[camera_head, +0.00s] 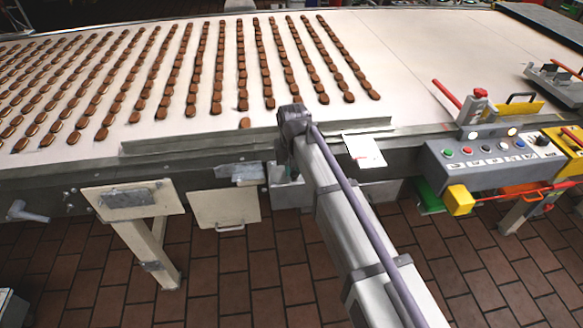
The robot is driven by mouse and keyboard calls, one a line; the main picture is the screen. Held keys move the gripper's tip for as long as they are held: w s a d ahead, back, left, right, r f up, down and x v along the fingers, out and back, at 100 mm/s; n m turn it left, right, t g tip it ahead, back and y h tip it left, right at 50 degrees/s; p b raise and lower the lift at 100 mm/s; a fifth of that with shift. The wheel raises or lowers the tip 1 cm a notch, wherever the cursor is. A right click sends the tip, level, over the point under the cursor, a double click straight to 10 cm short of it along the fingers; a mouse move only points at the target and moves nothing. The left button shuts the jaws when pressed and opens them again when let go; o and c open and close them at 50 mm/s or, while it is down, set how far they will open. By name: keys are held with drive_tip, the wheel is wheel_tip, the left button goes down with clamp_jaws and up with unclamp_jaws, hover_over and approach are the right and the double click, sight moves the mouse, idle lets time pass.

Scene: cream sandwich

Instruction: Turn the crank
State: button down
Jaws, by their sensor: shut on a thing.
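My arm reaches from the bottom right to the conveyor's near edge. Its wrist bends down there, and my gripper (283,160) is small and dark in front of the conveyor's side. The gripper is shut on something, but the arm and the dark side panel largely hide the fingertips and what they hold. I cannot make out a crank between them. A grey handle (28,212) sticks out at the far left of the conveyor's side, well away from my gripper. A red lever (447,94) stands on the right part of the machine.
The pale conveyor belt (400,70) carries rows of brown biscuits (240,65). A control box (490,155) with several buttons and a yellow block (459,200) is at the right. Hinged cream panels (225,207) hang below the belt. The brick-red tiled floor is open in front.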

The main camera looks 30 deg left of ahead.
idle(0.3)
drive_tip(key=c, duration=1)
unclamp_jaws()
drive_tip(key=shift+c, duration=0.2)
wheel_tip(320, 180, up, 11)
drive_tip(key=p, duration=1)
drive_tip(key=shift+p, duration=0.4)
drive_tip(key=shift+f, duration=0.15)
drive_tip(key=shift+c, duration=0.3)
